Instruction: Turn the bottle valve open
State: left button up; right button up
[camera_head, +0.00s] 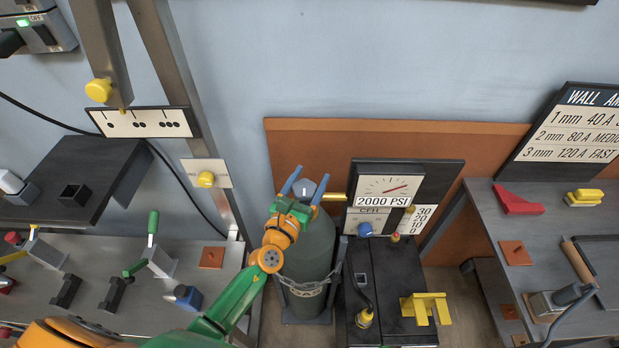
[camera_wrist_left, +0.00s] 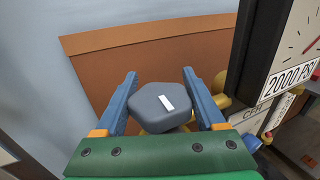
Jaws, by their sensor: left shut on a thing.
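The bottle valve is a grey-blue faceted knob (camera_head: 304,188) on top of the dark green gas bottle (camera_head: 308,250). In the left wrist view the knob (camera_wrist_left: 160,107) shows a small white mark on its top face. My left gripper (camera_head: 306,185) comes over the bottle from the front. Its blue fingers stand on both sides of the knob, and it is shut on it; it also shows in the left wrist view (camera_wrist_left: 161,90). Brass fittings show partly below the knob. My right gripper is not in view.
A gauge panel (camera_head: 435,200) reading 2000 PSI stands right of the bottle, with a blue knob (camera_head: 365,229) below. A chain (camera_head: 303,288) crosses the bottle. A bench (camera_head: 85,280) with clamps is at left, another (camera_head: 560,230) at right. A brown board (camera_head: 290,150) stands behind.

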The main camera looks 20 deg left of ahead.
aim_at(299, 199)
pick_arm(q)
jog(key=o, duration=1.3)
jog(key=shift+o, duration=0.2)
jog(key=s, duration=0.7)
jog(key=shift+s+a, duration=0.15)
jog(key=shift+a, duration=0.2)
